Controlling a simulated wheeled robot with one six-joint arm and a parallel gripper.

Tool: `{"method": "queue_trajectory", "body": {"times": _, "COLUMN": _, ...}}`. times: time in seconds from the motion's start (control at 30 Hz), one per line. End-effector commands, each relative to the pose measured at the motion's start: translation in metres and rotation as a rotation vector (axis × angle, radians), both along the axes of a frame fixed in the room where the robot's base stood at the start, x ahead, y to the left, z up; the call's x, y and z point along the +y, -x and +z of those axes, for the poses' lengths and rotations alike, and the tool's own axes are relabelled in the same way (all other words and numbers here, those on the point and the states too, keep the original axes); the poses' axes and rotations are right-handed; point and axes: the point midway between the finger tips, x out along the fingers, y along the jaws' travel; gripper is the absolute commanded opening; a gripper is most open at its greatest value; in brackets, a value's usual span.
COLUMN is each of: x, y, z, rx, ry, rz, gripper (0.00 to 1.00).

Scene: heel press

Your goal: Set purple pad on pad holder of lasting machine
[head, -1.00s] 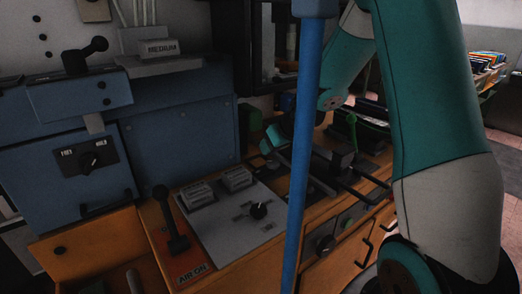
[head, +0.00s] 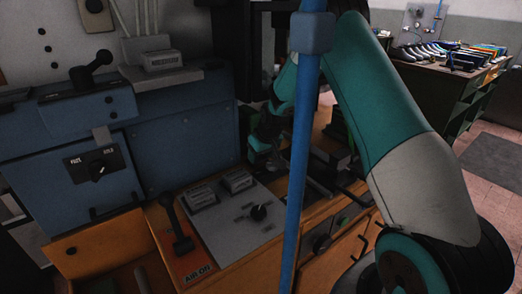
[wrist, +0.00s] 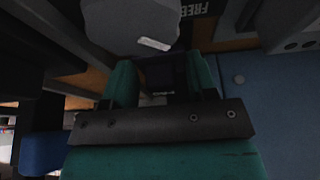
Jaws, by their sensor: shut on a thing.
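My gripper (head: 262,150) is low over the bench beside the blue machine housing in the head view, small and dark there. In the wrist view its teal fingers (wrist: 160,85) are shut on a dark piece (wrist: 162,76) between them. The piece is too dark to tell whether it is the purple pad. A rounded grey part (wrist: 130,22) with a white strip lies just beyond the fingertips; I cannot tell whether they touch. No purple surface shows clearly in either view. I cannot pick out the pad holder with certainty.
In front are a grey control panel (head: 235,222) and an upright AIR ON lever (head: 175,225). A blue upright bar (head: 304,150) crosses the view. A loaded green table (head: 450,85) stands far right.

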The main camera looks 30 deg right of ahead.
Motion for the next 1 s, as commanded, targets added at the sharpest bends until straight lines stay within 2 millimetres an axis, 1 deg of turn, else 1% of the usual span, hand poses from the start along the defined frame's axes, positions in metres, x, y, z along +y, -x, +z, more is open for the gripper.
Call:
{"method": "queue_trajectory", "body": {"times": 0.27, "x": 0.000, "y": 0.001, "z": -0.003, "rx": -0.002, "ry": 0.000, "rz": -0.001, "gripper": 0.24}}
{"method": "queue_trajectory", "body": {"times": 0.43, "x": 0.000, "y": 0.001, "z": -0.008, "rx": -0.002, "ry": 0.000, "rz": -0.001, "gripper": 0.24}}
{"method": "queue_trajectory", "body": {"times": 0.47, "x": 0.000, "y": 0.001, "z": -0.007, "rx": -0.002, "ry": 0.000, "rz": -0.001, "gripper": 0.57}}
{"method": "queue_trajectory", "body": {"times": 0.5, "x": 0.000, "y": 0.001, "z": -0.007, "rx": -0.003, "ry": 0.000, "rz": -0.001, "gripper": 0.66}}
{"method": "queue_trajectory", "body": {"times": 0.53, "x": 0.000, "y": 0.001, "z": -0.007, "rx": -0.003, "ry": 0.000, "rz": -0.001, "gripper": 0.73}}
{"method": "queue_trajectory", "body": {"times": 0.57, "x": 0.000, "y": 0.001, "z": -0.007, "rx": -0.003, "ry": 0.000, "rz": -0.001, "gripper": 0.78}}
{"method": "queue_trajectory", "body": {"times": 0.83, "x": 0.000, "y": 0.001, "z": -0.006, "rx": -0.003, "ry": 0.000, "rz": -0.001, "gripper": 0.78}}
{"method": "queue_trajectory", "body": {"times": 0.97, "x": -0.001, "y": 0.003, "z": 0.004, "rx": -0.005, "ry": -0.001, "rz": -0.001, "gripper": 0.78}}
{"method": "queue_trajectory", "body": {"times": 1.0, "x": -0.001, "y": 0.005, "z": 0.010, "rx": -0.005, "ry": -0.001, "rz": -0.001, "gripper": 0.78}}
